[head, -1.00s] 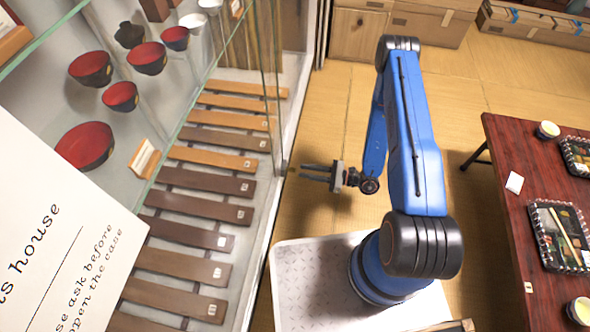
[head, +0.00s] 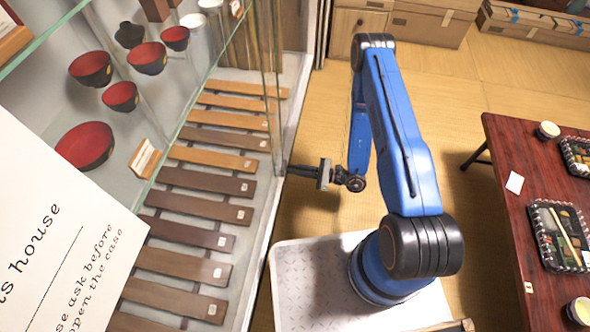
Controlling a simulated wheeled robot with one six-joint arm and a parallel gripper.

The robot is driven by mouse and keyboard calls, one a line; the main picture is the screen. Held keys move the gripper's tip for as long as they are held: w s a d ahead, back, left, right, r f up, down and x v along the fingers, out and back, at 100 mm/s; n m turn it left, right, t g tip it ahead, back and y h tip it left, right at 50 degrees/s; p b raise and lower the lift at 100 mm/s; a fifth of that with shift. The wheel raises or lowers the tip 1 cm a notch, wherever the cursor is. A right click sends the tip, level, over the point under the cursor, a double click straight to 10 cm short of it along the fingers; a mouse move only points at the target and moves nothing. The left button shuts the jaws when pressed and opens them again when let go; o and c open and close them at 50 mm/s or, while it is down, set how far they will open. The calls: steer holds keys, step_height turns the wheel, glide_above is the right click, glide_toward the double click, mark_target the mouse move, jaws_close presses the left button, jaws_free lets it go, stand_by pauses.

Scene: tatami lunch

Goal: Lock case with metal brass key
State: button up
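The glass display case (head: 262,215) fills the left side of the head view, with red-and-black bowls on its glass shelf and wooden bars below. My gripper (head: 292,171) points left, with its fingertips close to the case's glass edge. Whether it touches the glass I cannot tell. The fingers look like one dark bar from here, so I cannot tell whether they are open or shut. No brass key can be made out, in the gripper or elsewhere. No keyhole can be made out on the case either.
A dark red table (head: 510,165) with food trays and cups stands at the right. Cardboard boxes (head: 432,25) and a wooden cabinet (head: 352,28) are at the back. A large white sign (head: 55,235) covers the lower left.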

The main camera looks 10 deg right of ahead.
jaws_close()
steer(key=m, duration=0.4)
steer(key=shift+w+m, duration=0.1)
steer(key=shift+m, duration=0.2)
steer(key=shift+w+d+f+m, duration=0.1)
steer(key=shift+m, duration=2.15)
steer(key=shift+w+f+m, duration=0.1)
steer(key=shift+f+m, duration=0.05)
steer(key=shift+m, duration=2.05)
steer(key=shift+d+f+m, duration=0.1)
steer(key=shift+m, duration=2.15)
steer(key=o, duration=0.5)
jaws_free()
